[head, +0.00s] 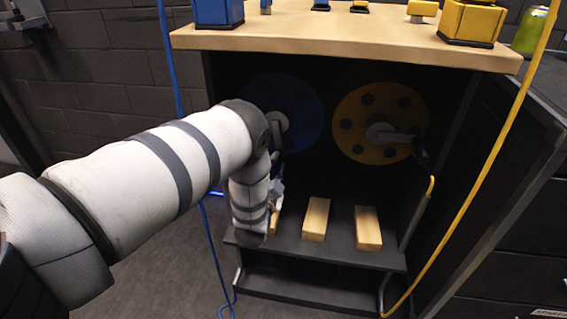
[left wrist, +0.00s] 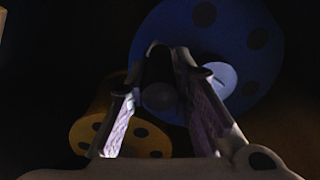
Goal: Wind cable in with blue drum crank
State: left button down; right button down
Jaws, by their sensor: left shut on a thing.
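The blue drum (head: 297,100) hangs at the left inside the dark cabinet, with a grey crank arm at its hub. The blue drum also shows in the left wrist view (left wrist: 254,84), with its light hub disc (left wrist: 218,76). My left gripper (left wrist: 158,78) is shut on the dark crank handle (left wrist: 160,97), which sits between its two fingers. In the head view my left forearm and wrist hide most of the gripper and the handle. The blue cable (head: 172,60) hangs down left of the cabinet to the floor. My right gripper is not in view.
A yellow drum (head: 350,100) with its own crank sits to the right, and a yellow cable (head: 490,160) runs down on the right. Wooden blocks (head: 316,219) lie on the low shelf (head: 340,250). The wooden top (head: 330,36) overhangs the drums. A cabinet side stands at the right.

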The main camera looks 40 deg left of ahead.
pick_arm(q)
jog(key=shift+s+a+r+m+p, duration=0.15)
jog(key=shift+s+a+m, duration=0.3)
jog(key=shift+a+m, duration=0.45)
jog(key=shift+s+a+r+m+p, duration=0.15)
jog(key=shift+s+a+m, duration=0.4)
jog(key=shift+m, duration=0.7)
jog(key=shift+s+a+r+m+p, duration=0.15)
jog(key=shift+s+a+m, duration=0.2)
jog(key=shift+a+m, duration=0.6)
jog(key=shift+d, duration=0.1)
jog(key=c, duration=1.4)
grip_release()
jog(key=shift+s+d, duration=0.1)
jog(key=shift+d, duration=0.05)
